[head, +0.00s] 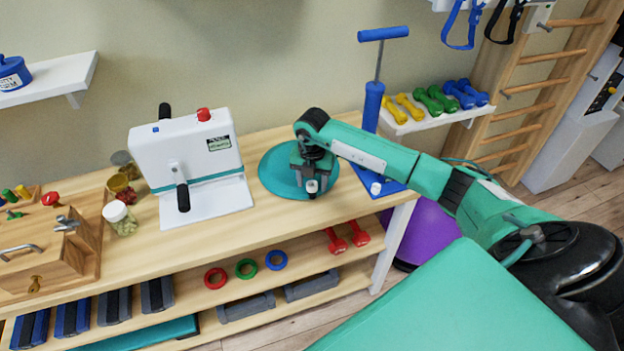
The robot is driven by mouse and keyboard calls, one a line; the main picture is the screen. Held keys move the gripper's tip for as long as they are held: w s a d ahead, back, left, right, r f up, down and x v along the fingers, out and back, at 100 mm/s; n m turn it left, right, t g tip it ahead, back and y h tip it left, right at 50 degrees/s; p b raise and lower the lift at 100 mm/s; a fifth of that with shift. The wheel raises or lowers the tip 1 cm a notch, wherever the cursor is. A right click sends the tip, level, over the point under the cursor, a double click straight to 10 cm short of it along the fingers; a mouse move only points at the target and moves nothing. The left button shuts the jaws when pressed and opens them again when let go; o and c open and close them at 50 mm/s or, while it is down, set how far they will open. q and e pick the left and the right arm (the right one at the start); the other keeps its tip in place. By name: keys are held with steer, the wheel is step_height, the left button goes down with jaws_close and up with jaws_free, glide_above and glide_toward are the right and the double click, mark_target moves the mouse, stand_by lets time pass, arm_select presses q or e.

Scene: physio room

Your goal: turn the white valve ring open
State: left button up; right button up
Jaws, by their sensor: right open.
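A round teal disc (272,175) lies flat on the wooden table. My right gripper (311,184) points down over its right part, its arm coming in from the right. A small white round piece (312,187) shows at the fingertips; it looks like the valve ring, but the gripper hides much of it. The jaws are open, and I cannot tell whether they touch the piece. A blue hand pump (373,105) stands behind my arm on a blue base, with another small white piece (376,188) by the base. My left gripper is out of view.
A white box device (185,150) with black handles stands left of the disc. Jars (119,217) and a wooden latch box (45,255) are further left. Colored dumbbells (432,100) lie on a wall shelf behind. The table front before the disc is clear.

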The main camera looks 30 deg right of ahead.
steer(key=shift+f, duration=0.15)
steer(key=c, duration=1)
steer(key=shift+o, duration=0.2)
